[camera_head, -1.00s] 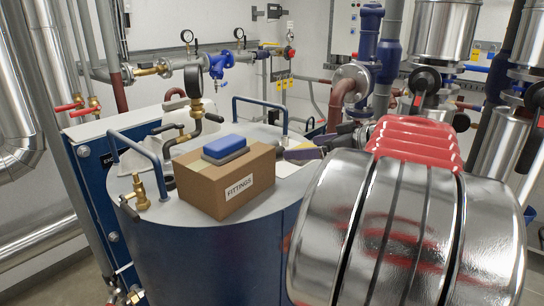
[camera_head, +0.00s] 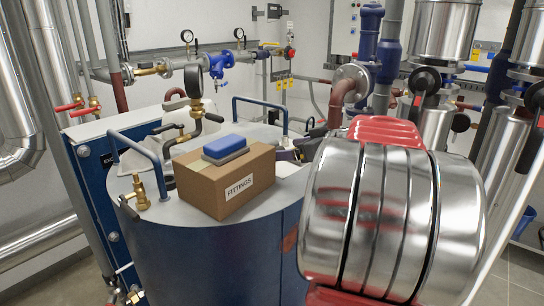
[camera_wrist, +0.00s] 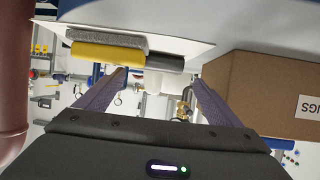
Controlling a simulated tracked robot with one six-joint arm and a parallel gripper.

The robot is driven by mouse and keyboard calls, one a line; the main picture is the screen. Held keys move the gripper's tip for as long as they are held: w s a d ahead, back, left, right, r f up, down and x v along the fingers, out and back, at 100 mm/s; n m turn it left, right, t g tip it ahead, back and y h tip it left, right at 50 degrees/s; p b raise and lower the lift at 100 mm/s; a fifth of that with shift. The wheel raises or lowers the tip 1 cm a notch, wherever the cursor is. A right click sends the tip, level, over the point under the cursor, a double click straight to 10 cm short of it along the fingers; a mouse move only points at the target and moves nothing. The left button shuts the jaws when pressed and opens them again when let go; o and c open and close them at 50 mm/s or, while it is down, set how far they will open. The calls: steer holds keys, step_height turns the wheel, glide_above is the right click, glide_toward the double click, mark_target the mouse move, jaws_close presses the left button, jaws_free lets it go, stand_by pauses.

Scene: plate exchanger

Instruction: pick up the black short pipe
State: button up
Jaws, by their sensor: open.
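A short dark cylinder (camera_wrist: 166,61), which looks like the black short pipe, shows in the wrist view beside a yellow and grey pad (camera_wrist: 105,52). It lies near the edge of a white sheet on the tank top. My gripper (camera_wrist: 157,76) is open, with its two purple fingers spread on either side of the view. The cylinder appears ahead of the fingertips, between them in the picture; I cannot tell the gap in depth. In the head view my arm hides most of this spot, and only a small dark part of the gripper (camera_head: 307,148) shows.
A cardboard FITTINGS box (camera_head: 225,180) with a blue and grey sponge (camera_head: 224,149) on top stands left of the gripper; it is close by at right in the wrist view (camera_wrist: 265,95). Blue handrails (camera_head: 258,103) and a brass valve (camera_head: 138,192) rise from the tank top (camera_head: 185,230).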

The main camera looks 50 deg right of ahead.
steer(key=shift+f+x, duration=0.2)
steer(key=shift+x, duration=1.05)
steer(key=shift+f+x, duration=0.25)
steer(key=shift+x, duration=0.95)
steer(key=shift+s, duration=0.15)
steer(key=shift+c, duration=0.3)
steer(key=shift+a, duration=0.1)
steer(key=c, duration=1.6)
steer(key=shift+r, duration=0.1)
step_height(320, 180, up, 11)
steer(key=shift+f, duration=0.25)
